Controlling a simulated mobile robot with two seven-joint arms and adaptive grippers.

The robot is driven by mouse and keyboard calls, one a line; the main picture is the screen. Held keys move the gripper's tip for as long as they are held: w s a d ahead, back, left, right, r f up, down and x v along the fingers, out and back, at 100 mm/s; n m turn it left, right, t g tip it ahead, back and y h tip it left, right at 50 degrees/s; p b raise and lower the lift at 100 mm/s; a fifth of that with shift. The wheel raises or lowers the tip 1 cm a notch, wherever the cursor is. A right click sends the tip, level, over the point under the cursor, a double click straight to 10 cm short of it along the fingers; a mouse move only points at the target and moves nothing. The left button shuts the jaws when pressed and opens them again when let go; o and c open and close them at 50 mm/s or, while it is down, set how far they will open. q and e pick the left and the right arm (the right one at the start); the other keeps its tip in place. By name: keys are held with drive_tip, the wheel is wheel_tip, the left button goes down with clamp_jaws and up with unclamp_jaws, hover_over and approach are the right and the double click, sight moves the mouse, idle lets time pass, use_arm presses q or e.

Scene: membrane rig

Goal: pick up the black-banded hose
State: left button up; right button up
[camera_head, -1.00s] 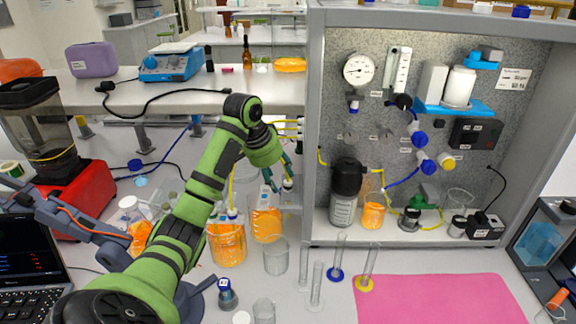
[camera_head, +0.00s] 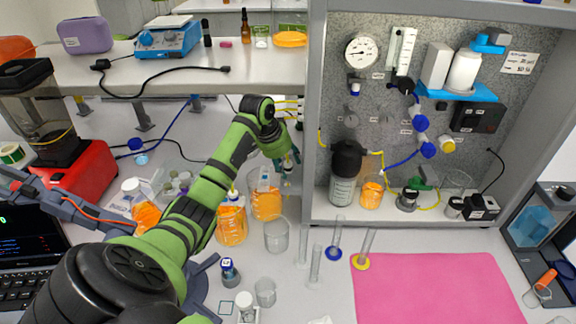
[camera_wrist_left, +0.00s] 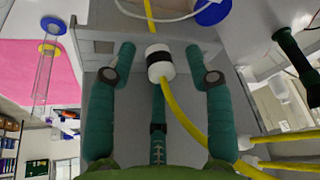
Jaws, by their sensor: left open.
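The black-banded hose (camera_wrist_left: 161,64) shows in the left wrist view as a white cylindrical end with a black band, and a yellow tube runs from it down to the right. My left gripper (camera_wrist_left: 154,50) is open, with one green finger on each side of the white end. Gaps show between both fingers and the hose end; I see no grip on it. In the head view my left gripper (camera_head: 285,168) is beside the cabinet's left wall, with the small hose end (camera_head: 287,162) at its fingers. My right gripper is in neither view.
The grey cabinet (camera_head: 314,120) stands close on the gripper's right. Beakers of orange liquid (camera_head: 231,222) and an empty beaker (camera_head: 277,236) stand below it. Other yellow hoses (camera_wrist_left: 285,138) run nearby in the wrist view. A pink mat (camera_head: 435,290) lies clear at the front right.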

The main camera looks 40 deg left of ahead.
use_arm(q)
drive_tip(key=c, duration=0.9)
drive_tip(key=shift+r, duration=0.2)
